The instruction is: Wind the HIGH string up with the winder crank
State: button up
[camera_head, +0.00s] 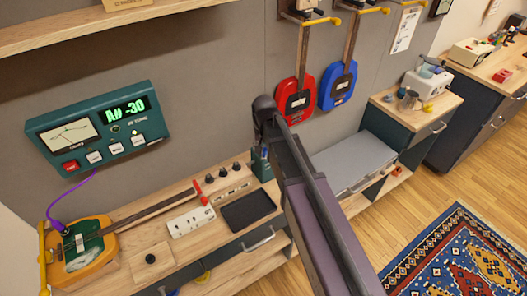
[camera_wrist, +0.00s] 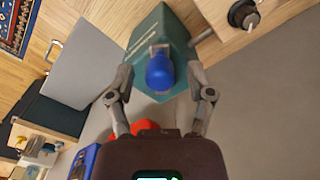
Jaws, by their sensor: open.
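My gripper (camera_wrist: 160,92) is open in the wrist view, with one finger on each side of a blue rounded handle (camera_wrist: 159,74). The handle stands in a teal holder (camera_wrist: 150,30); I cannot tell whether it is the winder crank or whether the fingers touch it. In the head view the teal holder (camera_head: 262,165) is at the bench's back right, partly behind my arm. A yellow string instrument (camera_head: 82,250) lies on the bench at left. Its neck (camera_head: 150,212) reaches right to a red piece (camera_head: 199,188). The HIGH string is too small to tell.
A green tuner (camera_head: 100,125) on the wall reads "A# -30". Several dark knobs (camera_head: 222,170), a white strip (camera_head: 190,221) and a black tray (camera_head: 248,210) are on the bench. Red (camera_head: 296,98) and blue (camera_head: 337,85) instruments hang on the wall. A grey lid (camera_head: 352,162) lies right.

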grip_shut()
dwell(0.3)
jog(key=shift+d+n, duration=0.4)
jog(key=shift+n, duration=0.5)
grip_release()
jog(key=shift+a, duration=0.15)
